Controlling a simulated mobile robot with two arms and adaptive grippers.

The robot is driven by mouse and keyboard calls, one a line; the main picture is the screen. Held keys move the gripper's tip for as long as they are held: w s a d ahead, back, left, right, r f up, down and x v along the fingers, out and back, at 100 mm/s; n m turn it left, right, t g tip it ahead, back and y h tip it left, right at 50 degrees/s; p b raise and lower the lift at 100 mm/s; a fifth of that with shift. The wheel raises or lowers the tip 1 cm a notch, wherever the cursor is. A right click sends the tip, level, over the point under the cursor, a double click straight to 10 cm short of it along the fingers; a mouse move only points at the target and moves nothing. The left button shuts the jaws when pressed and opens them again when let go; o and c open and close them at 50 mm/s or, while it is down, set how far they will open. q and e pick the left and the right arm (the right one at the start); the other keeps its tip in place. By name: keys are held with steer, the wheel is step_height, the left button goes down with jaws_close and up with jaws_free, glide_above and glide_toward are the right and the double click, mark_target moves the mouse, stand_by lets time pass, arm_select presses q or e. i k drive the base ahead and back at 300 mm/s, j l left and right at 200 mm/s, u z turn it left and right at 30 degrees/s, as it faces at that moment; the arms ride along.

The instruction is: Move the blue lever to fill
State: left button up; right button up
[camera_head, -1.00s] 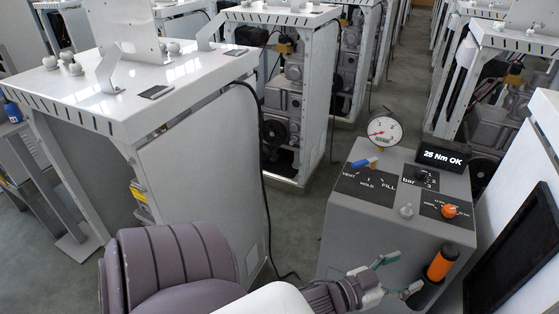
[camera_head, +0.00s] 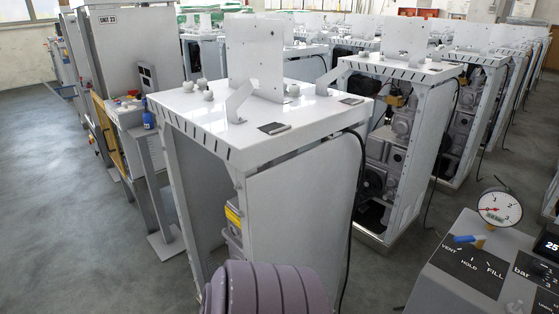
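The blue lever (camera_head: 463,239) sits on top of the grey console (camera_head: 455,292) at the lower right. It lies over a black plate (camera_head: 470,262) labelled VENT, HOLD and FILL, and its blue end points left, toward the VENT side. A round pressure gauge (camera_head: 499,208) stands just behind it. Neither of my grippers is in view. Only a purple-grey segment of my arm shows at the bottom middle.
A white dispenser frame (camera_head: 318,114) fills the middle, with a dark cable down its right side. More frames (camera_head: 440,72) stand in rows behind. A grey cabinet (camera_head: 135,55) stands at the left. Open floor (camera_head: 50,200) lies at far left.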

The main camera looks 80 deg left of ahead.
mark_target(481, 240)
steer(key=u, duration=1.25)
